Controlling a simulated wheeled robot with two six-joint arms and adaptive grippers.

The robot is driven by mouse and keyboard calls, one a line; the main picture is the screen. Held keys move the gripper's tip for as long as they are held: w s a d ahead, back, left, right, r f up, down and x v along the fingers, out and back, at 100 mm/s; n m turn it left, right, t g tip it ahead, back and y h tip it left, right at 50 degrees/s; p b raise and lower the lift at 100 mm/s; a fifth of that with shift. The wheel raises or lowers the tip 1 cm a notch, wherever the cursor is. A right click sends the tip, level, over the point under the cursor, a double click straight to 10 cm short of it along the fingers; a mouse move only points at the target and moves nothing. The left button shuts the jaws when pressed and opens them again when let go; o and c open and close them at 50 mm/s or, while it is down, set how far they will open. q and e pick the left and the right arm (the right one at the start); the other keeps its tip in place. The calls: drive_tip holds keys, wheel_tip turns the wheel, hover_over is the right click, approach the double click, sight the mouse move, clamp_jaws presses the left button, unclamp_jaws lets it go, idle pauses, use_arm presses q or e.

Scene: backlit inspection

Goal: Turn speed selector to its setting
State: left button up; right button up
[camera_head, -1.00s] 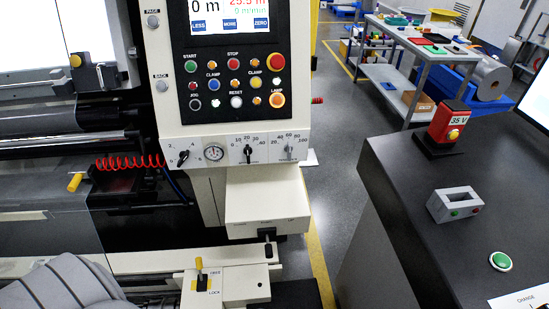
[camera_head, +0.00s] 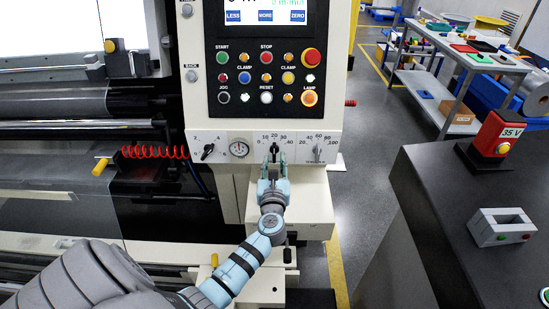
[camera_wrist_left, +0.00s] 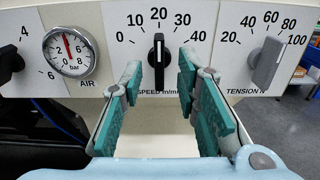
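The speed selector is a black knob (camera_wrist_left: 158,62) on a white dial panel marked 0 to 40, and its pointer stands upright near 20 in the left wrist view. It also shows in the head view (camera_head: 275,147). My left gripper (camera_wrist_left: 152,92) is open, with its teal fingers on either side of and below the knob. No contact with the knob is clear. In the head view my left gripper (camera_head: 273,160) is just under the dial. My right gripper is not in view.
A grey tension knob (camera_wrist_left: 268,62) is right of the speed dial. An air gauge (camera_wrist_left: 69,52) and another black selector (camera_wrist_left: 10,62) are to the left. Coloured push buttons (camera_head: 266,78) are above. A dark desk (camera_head: 430,215) stands at the right.

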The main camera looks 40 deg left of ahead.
sight(274, 154)
use_arm(q)
drive_tip(key=shift+x, duration=0.95)
drive_tip(key=shift+w+a, duration=0.4)
drive_tip(key=shift+c, duration=0.4)
clamp_jaws()
